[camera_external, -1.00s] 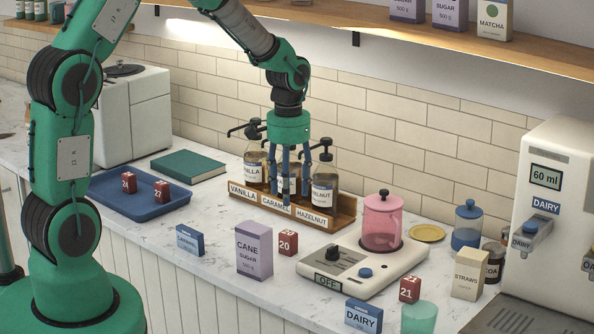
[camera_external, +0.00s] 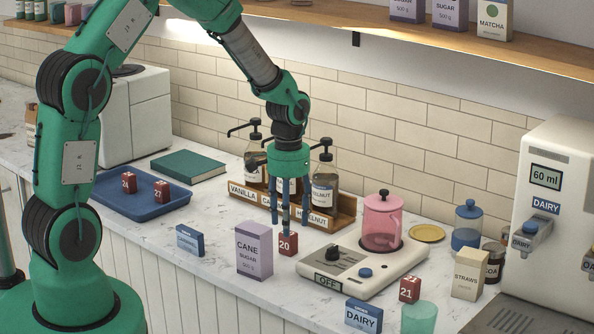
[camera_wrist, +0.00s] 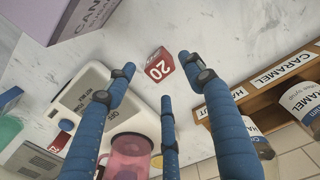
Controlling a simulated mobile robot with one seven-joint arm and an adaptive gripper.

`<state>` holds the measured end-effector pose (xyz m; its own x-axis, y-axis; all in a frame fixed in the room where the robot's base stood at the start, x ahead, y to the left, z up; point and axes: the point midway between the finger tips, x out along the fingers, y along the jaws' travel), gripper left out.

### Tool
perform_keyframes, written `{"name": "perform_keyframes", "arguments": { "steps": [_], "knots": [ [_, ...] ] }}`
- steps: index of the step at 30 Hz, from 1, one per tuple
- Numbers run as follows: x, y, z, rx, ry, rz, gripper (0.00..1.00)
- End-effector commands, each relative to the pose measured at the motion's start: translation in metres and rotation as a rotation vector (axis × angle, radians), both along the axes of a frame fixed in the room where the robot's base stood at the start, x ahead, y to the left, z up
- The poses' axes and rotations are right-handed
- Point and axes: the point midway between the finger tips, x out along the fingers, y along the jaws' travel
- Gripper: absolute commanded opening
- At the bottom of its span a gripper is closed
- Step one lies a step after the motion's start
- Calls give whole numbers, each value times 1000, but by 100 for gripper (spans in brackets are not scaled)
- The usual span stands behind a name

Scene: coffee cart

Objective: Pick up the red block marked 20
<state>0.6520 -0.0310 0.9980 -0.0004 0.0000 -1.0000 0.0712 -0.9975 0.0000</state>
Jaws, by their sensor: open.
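The red block marked 20 (camera_external: 288,244) stands on the marble counter between the cane sugar box (camera_external: 254,249) and the white warmer base (camera_external: 362,262). In the wrist view the block (camera_wrist: 159,66) shows near the top centre, its white 20 readable. My gripper (camera_external: 292,222) is above the block, pointing down, its blue fingers spread and empty. In the wrist view the gripper's three fingers (camera_wrist: 157,82) surround the block's place in the picture. I cannot tell the exact gap between fingertips and block.
The syrup rack (camera_external: 340,216) with its bottles stands just behind my gripper. A pink jar (camera_external: 382,222) sits on the warmer. A blue tray (camera_external: 140,203) holds two other red blocks, and red block 21 (camera_external: 409,288) stands at the right.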

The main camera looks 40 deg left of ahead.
Motion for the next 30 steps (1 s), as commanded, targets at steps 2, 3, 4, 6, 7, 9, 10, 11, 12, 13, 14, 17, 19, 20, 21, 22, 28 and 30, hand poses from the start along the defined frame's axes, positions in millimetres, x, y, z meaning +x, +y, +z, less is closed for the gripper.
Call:
{"name": "perform_keyframes", "arguments": {
  "steps": [2, 3, 4, 6, 7, 9, 10, 11, 12, 13, 14, 17, 19, 20, 21, 22, 28, 30],
  "knots": [
    [0, 0, -4, 0, 0, 0, 53],
    [0, 0, -5, 0, 0, 0, 53],
    [0, 0, -5, 0, 0, 0, 53],
    [0, 0, -5, 0, 0, 0, 53],
    [0, 0, -5, 0, 0, 0, 53],
    [0, 0, -5, 0, 0, 0, 53],
    [0, 0, -5, 0, 0, 0, 53],
    [0, 0, -5, 0, 0, 0, 53],
    [0, 0, -5, 0, 0, 0, 53],
    [0, 0, -6, 0, 0, 0, 53],
    [0, 0, -6, 0, 0, 0, 53],
    [-1, 0, -11, 0, 1, 0, 53],
    [-1, 0, -18, 0, 2, 0, 53],
    [-1, 0, -21, 0, 2, 0, 53],
    [-1, 0, -26, 0, 2, 0, 53],
    [-1, 0, -30, 0, 3, 0, 53],
    [-1, 0, -51, 0, 2, 0, 53],
    [-1, 0, -55, 0, 2, 0, 53]
  ]
}}
